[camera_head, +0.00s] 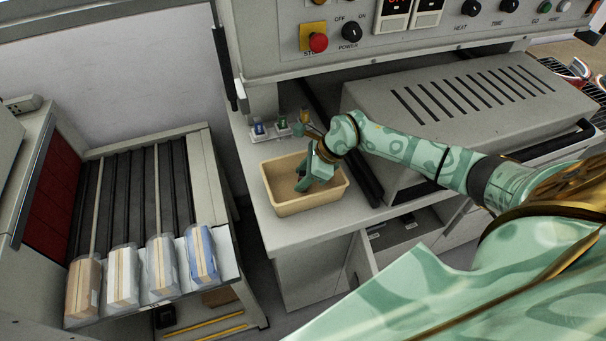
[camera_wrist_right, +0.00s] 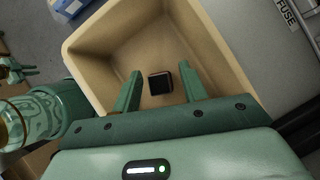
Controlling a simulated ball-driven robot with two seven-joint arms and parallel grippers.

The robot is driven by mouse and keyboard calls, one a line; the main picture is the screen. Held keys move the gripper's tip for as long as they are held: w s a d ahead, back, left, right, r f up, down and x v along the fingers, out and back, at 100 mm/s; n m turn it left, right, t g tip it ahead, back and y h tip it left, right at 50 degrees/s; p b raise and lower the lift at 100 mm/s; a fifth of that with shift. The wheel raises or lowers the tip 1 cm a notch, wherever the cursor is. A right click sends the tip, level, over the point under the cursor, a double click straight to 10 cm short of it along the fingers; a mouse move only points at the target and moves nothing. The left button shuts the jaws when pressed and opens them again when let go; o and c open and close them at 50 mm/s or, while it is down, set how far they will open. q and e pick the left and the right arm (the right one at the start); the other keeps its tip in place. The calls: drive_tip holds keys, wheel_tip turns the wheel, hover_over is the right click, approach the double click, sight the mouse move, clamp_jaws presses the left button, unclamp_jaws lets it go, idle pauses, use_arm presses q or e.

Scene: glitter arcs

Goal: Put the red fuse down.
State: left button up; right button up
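My right gripper (camera_head: 303,184) reaches down into a tan open-topped bin (camera_head: 309,206) on the grey bench. In the right wrist view its two fingers (camera_wrist_right: 160,72) stand apart. A small dark, square-faced block (camera_wrist_right: 160,83) shows between them against the bin floor, with a gap on each side. No red shows on this block, so I cannot tell whether it is the red fuse. The bin's walls surround it in the wrist view (camera_wrist_right: 110,40).
Small holders with a blue piece (camera_head: 259,129) and a green piece (camera_head: 282,123) stand behind the bin. A slotted grey machine cover (camera_head: 465,95) is to the right, below a control panel with a red stop button (camera_head: 318,42). Wrapped packs (camera_head: 122,275) lie on a rack at left.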

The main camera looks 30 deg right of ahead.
drive_tip(key=shift+r, duration=0.2)
drive_tip(key=v, duration=1.2)
drive_tip(key=shift+p, duration=0.3)
